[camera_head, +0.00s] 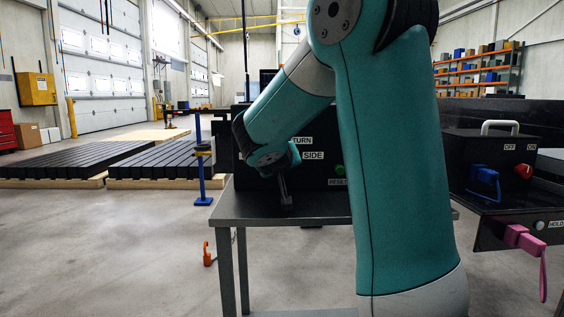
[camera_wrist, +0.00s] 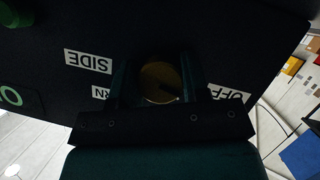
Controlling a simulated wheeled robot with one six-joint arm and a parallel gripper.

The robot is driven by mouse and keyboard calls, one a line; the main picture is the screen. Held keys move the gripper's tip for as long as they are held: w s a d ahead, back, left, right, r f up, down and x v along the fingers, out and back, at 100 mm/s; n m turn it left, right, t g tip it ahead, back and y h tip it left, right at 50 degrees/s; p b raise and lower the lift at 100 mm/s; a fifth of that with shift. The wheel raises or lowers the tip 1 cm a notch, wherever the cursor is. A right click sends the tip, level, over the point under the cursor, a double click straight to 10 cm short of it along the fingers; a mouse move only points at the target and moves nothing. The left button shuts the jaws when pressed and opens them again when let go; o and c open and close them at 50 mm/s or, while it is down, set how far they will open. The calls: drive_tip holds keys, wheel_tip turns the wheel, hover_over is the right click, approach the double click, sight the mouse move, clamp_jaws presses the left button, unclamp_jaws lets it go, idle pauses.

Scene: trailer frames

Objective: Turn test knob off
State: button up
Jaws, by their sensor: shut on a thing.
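The test knob (camera_wrist: 158,84) is a round, brass-coloured knob on a black panel (camera_wrist: 215,38). In the head view my gripper (camera_head: 285,192) is in front of the black panel box (camera_head: 325,172) on a grey table, and the knob cannot be made out there.
The panel carries a "SIDE" label (camera_wrist: 88,61) and a green button (camera_head: 340,170) above a "RESET" label. A blue post (camera_head: 202,165) stands left of the grey table (camera_head: 280,213).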

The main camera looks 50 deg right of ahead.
drive_tip(key=shift+s+f+n, duration=0.1)
drive_tip(key=shift+f+n, duration=0.1)
drive_tip(key=shift+n, duration=0.1)
idle(0.4)
drive_tip(key=o, duration=0.9)
drive_tip(key=shift+r, duration=0.1)
drive_tip(key=shift+a+r, duration=0.15)
drive_tip(key=shift+a, duration=0.05)
drive_tip(key=shift+p+v, duration=1.75)
drive_tip(key=shift+v, duration=6.7)
drive_tip(key=shift+a+f, duration=0.15)
drive_tip(key=shift+f, duration=0.1)
